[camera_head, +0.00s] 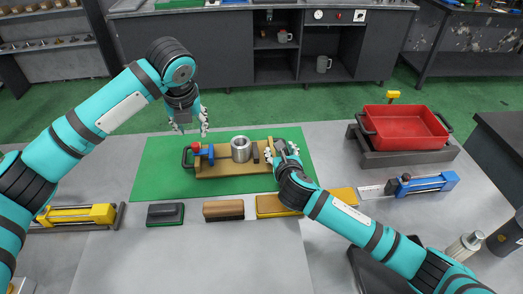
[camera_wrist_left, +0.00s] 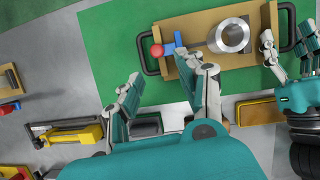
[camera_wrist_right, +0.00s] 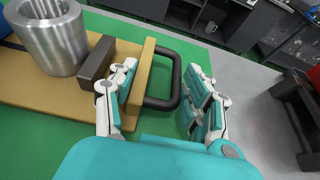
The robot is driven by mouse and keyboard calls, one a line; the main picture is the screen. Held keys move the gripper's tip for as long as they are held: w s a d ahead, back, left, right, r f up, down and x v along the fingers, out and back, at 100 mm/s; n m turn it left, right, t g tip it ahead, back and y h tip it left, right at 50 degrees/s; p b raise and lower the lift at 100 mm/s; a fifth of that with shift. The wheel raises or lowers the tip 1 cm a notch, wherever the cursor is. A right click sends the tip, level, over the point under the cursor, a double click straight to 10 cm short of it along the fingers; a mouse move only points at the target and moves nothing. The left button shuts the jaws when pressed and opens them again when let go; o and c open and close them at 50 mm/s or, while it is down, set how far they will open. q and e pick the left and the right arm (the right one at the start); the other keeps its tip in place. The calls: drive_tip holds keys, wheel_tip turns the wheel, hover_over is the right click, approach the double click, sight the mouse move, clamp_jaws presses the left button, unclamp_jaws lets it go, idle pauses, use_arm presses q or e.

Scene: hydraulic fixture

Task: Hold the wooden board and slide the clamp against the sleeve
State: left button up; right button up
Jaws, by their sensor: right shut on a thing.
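The wooden board (camera_head: 218,170) lies on the green mat, with an upright end piece and a black handle at each end. The metal sleeve (camera_head: 241,149) stands upright on it, beside a dark block (camera_wrist_right: 97,60) on its right. The blue clamp (camera_head: 205,152) with a red knob (camera_head: 196,147) is at the board's left end, with a gap to the sleeve. My right gripper (camera_wrist_right: 160,100) is shut on the board's right end, fingers on both sides of the end piece and handle. My left gripper (camera_wrist_left: 165,92) is open and empty, above and left of the board.
A red bin (camera_head: 405,132) stands at the back right. Another blue clamp tool (camera_head: 430,183) lies in front of it. A yellow tool (camera_head: 75,215) lies at the left. Several brushes or blocks, including a brown one (camera_head: 223,209), line the mat's front edge.

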sight(195, 145)
use_arm(q)
drive_tip(key=shift+c, duration=0.2)
drive_tip(key=shift+m+g+h, duration=0.3)
drive_tip(key=shift+m, duration=0.1)
drive_tip(key=shift+w+a+x, duration=0.1)
drive_tip(key=shift+a+x, duration=0.1)
drive_tip(key=shift+x, duration=1.45)
drive_tip(key=shift+w+a+x, duration=0.1)
drive_tip(key=shift+a+x, duration=0.05)
drive_tip(key=shift+x, duration=1.5)
drive_tip(key=shift+w+a+x, duration=0.1)
drive_tip(key=shift+a+x, duration=0.1)
drive_tip(key=shift+x, duration=1.45)
drive_tip(key=shift+r, duration=0.1)
drive_tip(key=shift+c, duration=0.2)
clamp_jaws()
drive_tip(key=shift+d, duration=2.95)
drive_tip(key=shift+o, duration=1.6)
unclamp_jaws()
